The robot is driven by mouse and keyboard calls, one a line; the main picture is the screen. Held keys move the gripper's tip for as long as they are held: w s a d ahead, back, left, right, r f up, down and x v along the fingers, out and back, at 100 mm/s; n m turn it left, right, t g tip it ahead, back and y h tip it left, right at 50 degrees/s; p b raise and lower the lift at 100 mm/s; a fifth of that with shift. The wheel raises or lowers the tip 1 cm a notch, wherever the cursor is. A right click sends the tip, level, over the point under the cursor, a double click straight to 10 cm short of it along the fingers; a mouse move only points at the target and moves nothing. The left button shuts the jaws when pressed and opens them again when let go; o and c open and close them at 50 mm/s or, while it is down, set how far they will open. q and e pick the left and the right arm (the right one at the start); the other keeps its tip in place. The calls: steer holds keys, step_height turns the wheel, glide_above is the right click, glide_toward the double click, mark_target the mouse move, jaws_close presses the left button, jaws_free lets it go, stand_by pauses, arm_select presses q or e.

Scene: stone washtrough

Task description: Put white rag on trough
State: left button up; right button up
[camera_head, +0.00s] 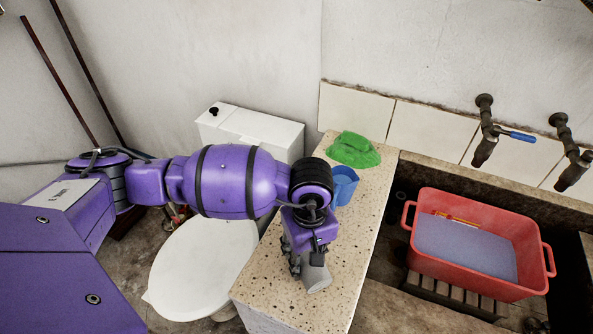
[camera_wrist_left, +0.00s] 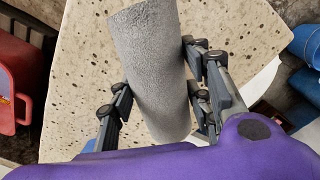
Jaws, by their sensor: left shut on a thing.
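A white-grey, rough-textured roll, which looks like the rag (camera_head: 318,278), is in my left gripper (camera_head: 305,262), over the front part of a speckled stone ledge (camera_head: 345,225). In the left wrist view the roll (camera_wrist_left: 152,60) stands between the fingers of my left gripper (camera_wrist_left: 158,88), which is shut on it, with the speckled surface behind. I cannot tell whether the roll touches the ledge. The stone trough (camera_head: 385,305) lies right of the ledge. My right gripper is not in view.
A green cloth (camera_head: 353,149) and a blue cup-like item (camera_head: 344,186) sit on the ledge's back part. A red tub (camera_head: 430,265) with bluish contents stands in the trough below two taps (camera_head: 487,145). A white toilet (camera_head: 200,265) stands left of the ledge.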

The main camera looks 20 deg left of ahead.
arm_select(q)
steer(key=shift+f, duration=0.5)
steer(key=shift+f, duration=0.2)
steer(key=o, duration=1.4)
steer(key=shift+r, duration=0.35)
step_height(320, 180, up, 12)
steer(key=shift+f, duration=0.1)
steer(key=shift+f, duration=0.15)
